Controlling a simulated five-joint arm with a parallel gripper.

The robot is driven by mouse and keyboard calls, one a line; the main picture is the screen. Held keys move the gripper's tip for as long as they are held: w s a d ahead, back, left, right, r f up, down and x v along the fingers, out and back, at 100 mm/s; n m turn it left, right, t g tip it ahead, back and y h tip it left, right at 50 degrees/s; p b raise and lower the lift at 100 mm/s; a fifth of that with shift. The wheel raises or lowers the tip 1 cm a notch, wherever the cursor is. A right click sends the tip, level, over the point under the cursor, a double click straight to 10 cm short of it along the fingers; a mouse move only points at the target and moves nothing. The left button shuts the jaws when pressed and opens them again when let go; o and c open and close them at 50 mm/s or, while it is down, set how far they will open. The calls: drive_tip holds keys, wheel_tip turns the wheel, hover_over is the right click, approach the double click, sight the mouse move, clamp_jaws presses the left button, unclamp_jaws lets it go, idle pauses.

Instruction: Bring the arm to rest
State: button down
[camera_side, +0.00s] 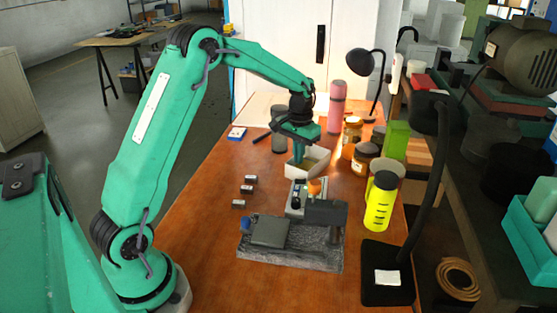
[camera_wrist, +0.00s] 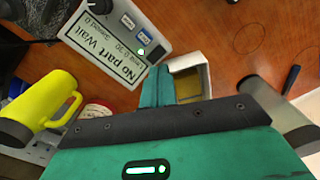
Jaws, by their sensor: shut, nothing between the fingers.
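My gripper (camera_side: 298,160) is shut and empty, pointing down over the far half of the orange-brown table (camera_side: 215,215). In the side view it is at an open white box (camera_side: 317,162); I cannot tell whether its fingertips are over or inside it. In the wrist view the teal fingers of my gripper (camera_wrist: 155,88) are together beside the white box (camera_wrist: 188,65). My arm arches up from its base and reaches out over the table. A display unit (camera_wrist: 115,40) close to the fingers reads "No part Wait".
A grey fixture on a stone plate (camera_side: 290,258) stands nearer the camera. Small metal blocks (camera_side: 247,189) lie left of it. A yellow mug (camera_side: 380,203), jars (camera_side: 364,158), a pink bottle (camera_side: 337,103) and a green box (camera_side: 395,140) stand right. A grey cylinder (camera_side: 278,137) stands behind. The table's left front is clear.

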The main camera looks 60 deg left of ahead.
drive_tip(key=shift+r, duration=0.35)
drive_tip(key=s+d+r+m+t, duration=0.1)
drive_tip(key=s+d+r+t, duration=0.2)
drive_tip(key=s+d+r, duration=0.7)
drive_tip(key=s+d+r+m+t, duration=0.1)
drive_tip(key=s+d, duration=0.1)
drive_tip(key=s, duration=0.6)
drive_tip(key=s+d+r+m+t, duration=0.1)
drive_tip(key=s+d+r, duration=0.1)
drive_tip(key=s, duration=0.6)
drive_tip(key=shift+s+d+r+t, duration=0.15)
drive_tip(key=shift+s+r+t, duration=0.15)
drive_tip(key=shift+s, duration=0.05)
